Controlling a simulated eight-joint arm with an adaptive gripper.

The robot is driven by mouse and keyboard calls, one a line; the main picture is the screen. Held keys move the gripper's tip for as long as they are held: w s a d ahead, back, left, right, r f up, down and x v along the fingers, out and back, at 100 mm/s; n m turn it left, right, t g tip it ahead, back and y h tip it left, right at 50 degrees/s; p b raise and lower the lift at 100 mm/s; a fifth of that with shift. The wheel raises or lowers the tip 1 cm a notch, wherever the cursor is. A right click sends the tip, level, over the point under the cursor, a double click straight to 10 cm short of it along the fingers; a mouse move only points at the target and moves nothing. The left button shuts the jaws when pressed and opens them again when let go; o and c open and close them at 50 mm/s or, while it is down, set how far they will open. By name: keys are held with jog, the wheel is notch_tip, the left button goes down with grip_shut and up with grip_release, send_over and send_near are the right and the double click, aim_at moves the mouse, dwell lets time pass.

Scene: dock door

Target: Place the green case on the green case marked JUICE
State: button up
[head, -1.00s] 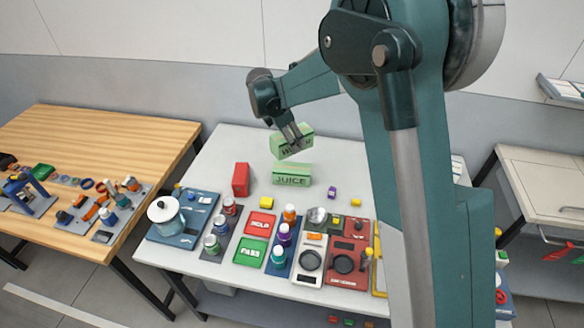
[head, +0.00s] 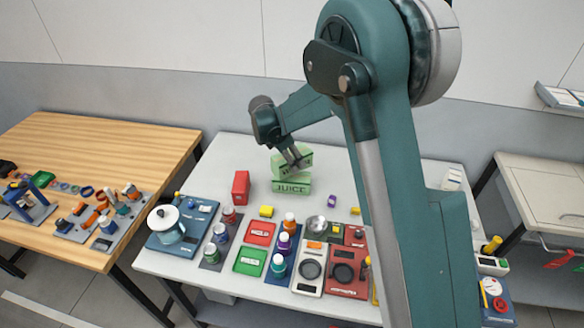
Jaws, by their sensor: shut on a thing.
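The green case marked JUICE (head: 291,187) sits on the white table, toward the back middle. My gripper (head: 296,163) is shut on the other green case (head: 281,163), which is directly over the JUICE case. The held case looks close to level. It seems to be at or just over the top of the JUICE case; I cannot tell whether they touch. My fingers cover part of the held case and most of its lettering.
A red box (head: 241,187) stands to the left of the JUICE case.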

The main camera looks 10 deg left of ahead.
aim_at(282, 158)
jog(key=shift+f, duration=0.1)
dwell(0.3)
jog(key=shift+f, duration=1.8)
jog(key=shift+f, duration=0.15)
jog(key=o, duration=1.4)
jog(key=shift+o, duration=0.2)
jog(key=shift+r, duration=0.2)
jog(key=v, duration=1.2)
